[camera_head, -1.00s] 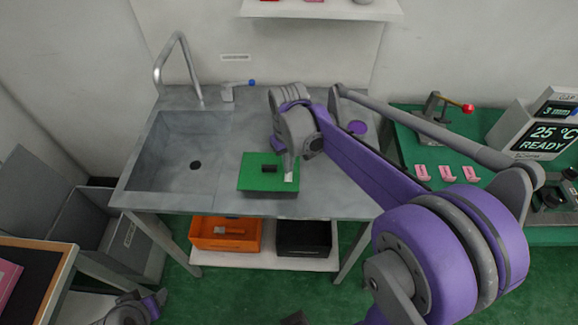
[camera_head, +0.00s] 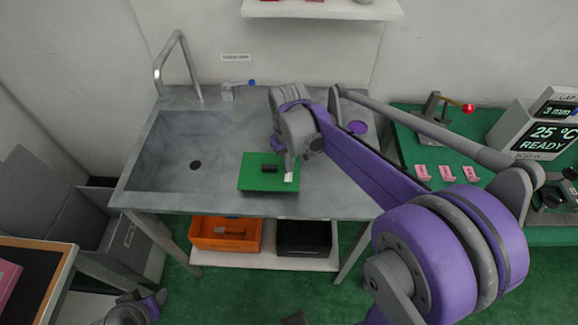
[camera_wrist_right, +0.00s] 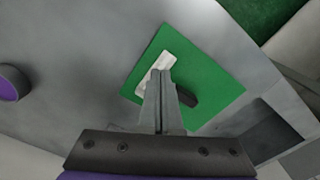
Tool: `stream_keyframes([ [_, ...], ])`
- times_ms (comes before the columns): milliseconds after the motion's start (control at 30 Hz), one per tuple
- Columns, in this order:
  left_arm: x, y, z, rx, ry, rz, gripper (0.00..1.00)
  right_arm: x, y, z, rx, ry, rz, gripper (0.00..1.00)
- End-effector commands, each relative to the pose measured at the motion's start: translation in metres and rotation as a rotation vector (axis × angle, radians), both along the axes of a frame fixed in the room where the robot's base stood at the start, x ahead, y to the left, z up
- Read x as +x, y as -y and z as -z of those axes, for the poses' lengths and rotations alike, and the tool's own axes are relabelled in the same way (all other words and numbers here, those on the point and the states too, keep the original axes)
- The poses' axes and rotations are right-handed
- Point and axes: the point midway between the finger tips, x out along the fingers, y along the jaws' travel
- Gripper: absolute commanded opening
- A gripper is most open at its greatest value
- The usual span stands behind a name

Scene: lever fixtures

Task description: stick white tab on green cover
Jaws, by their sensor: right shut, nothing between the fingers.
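The green cover (camera_head: 255,184) is a flat square plate with a black handle (camera_head: 269,168); it lies on the grey counter to the right of the sink basin. The white tab (camera_head: 289,178) lies at the cover's right front part in the head view. My right gripper (camera_head: 289,169) points down at the tab, its fingers shut with nothing between them. In the right wrist view, the fingertips (camera_wrist_right: 161,76) overlap the near end of the white tab (camera_wrist_right: 168,60); whether they touch it I cannot tell. Only a part of my left arm shows at the bottom left; its fingers are out of view.
The sink basin (camera_head: 160,170) and faucet (camera_head: 181,60) are to the left. A purple disc (camera_head: 357,127) lies on the counter behind my right arm. Several pink pieces (camera_head: 447,173) lie on the green table at right. An orange bin (camera_head: 225,242) and a black bin (camera_head: 303,240) stand below.

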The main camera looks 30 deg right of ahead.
Motion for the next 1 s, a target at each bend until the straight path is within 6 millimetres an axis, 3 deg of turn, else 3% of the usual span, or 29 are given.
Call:
stream_keyframes([
  [1000, -0.003, 0.0, 0.012, 0.0, -0.006, 0.0, 0.5, 0.0, 0.0, 0.016, 0.0, 0.0, 0.0, 0.0],
])
